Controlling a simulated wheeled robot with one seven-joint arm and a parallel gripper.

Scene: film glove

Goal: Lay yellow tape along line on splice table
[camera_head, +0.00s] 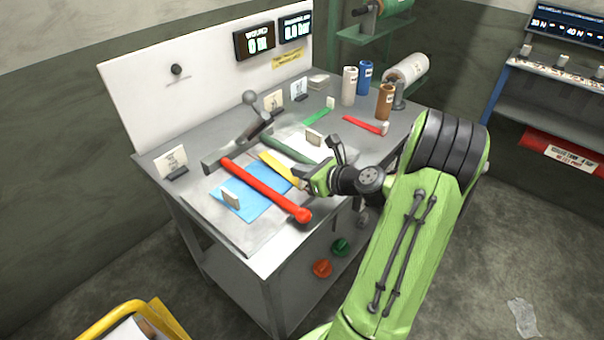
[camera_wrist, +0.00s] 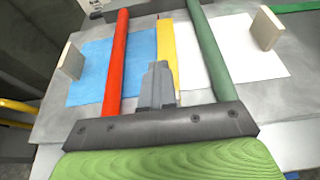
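The splice table (camera_head: 215,230) carries a blue sheet (camera_head: 250,205) and a white sheet (camera_head: 300,148); both also show in the wrist view, blue (camera_wrist: 85,75) left and white (camera_wrist: 235,50) right. A yellow tape strip (camera_head: 275,163) lies between them, over the seam, and shows in the wrist view (camera_wrist: 167,45) running down to my fingers. The line itself is hidden. My gripper (camera_head: 308,186) is low at the near end of the strip. Its grey fingers (camera_wrist: 159,82) are close together and appear shut on the tape's near end; the exact contact is partly hidden.
A red bar (camera_head: 265,188) and a dark green bar (camera_head: 288,150) flank the tape. Upright tabs stand on the blue sheet (camera_head: 231,199) and white sheet (camera_head: 314,137).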

